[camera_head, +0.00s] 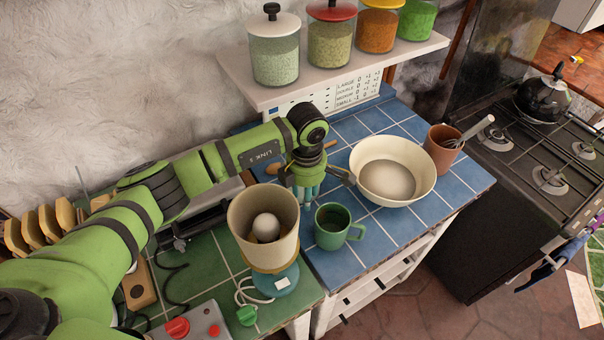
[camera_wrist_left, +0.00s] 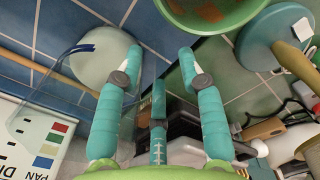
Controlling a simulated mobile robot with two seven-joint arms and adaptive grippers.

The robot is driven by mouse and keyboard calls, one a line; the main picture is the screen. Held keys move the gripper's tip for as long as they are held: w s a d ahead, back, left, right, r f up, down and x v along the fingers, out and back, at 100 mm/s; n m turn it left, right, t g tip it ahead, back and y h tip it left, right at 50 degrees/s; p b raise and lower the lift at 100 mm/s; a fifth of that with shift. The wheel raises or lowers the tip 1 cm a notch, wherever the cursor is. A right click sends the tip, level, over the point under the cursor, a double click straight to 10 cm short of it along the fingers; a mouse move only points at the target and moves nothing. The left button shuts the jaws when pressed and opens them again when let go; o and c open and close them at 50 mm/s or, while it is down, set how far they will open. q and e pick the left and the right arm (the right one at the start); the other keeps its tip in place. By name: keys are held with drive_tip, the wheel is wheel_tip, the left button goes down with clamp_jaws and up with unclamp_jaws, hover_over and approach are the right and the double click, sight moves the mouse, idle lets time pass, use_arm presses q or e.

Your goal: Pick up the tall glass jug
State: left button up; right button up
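The tall glass jug (camera_wrist_left: 38,100) appears as a clear, see-through shape with a pale round end and a blue edge at the upper left of the left wrist view. I cannot pick it out in the head view, where my left arm and gripper cover part of the counter. My left gripper (camera_head: 304,200) points down over the blue tiles, behind the green mug (camera_head: 332,227). In the wrist view, the teal fingers of the left gripper (camera_wrist_left: 159,58) are spread with nothing between them. The left finger overlaps the jug's pale end; contact cannot be told. My right gripper is out of view.
A cream bowl (camera_head: 405,170) stands right of the gripper, with a terracotta pot (camera_head: 441,152) holding a utensil beyond it. A blender with a beige cup (camera_head: 252,215) stands at front left. A shelf (camera_head: 330,78) with several jars hangs behind. Blue tiles at right front are clear.

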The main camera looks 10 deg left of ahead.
use_arm(q)
drive_tip(key=shift+c, duration=0.4)
clamp_jaws()
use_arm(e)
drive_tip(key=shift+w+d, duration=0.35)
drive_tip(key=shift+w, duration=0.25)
use_arm(q)
drive_tip(key=shift+w+r, duration=0.1)
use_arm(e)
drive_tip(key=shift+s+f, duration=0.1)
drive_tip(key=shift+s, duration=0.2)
use_arm(q)
drive_tip(key=shift+r+b, duration=0.3)
wheel_tip(320, 180, up, 8)
drive_tip(key=b, duration=0.4)
drive_tip(key=shift+r, duration=0.7)
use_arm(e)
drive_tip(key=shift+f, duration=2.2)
use_arm(q)
drive_tip(key=c, duration=0.7)
unclamp_jaws()
drive_tip(key=shift+d, duration=0.1)
clamp_jaws()
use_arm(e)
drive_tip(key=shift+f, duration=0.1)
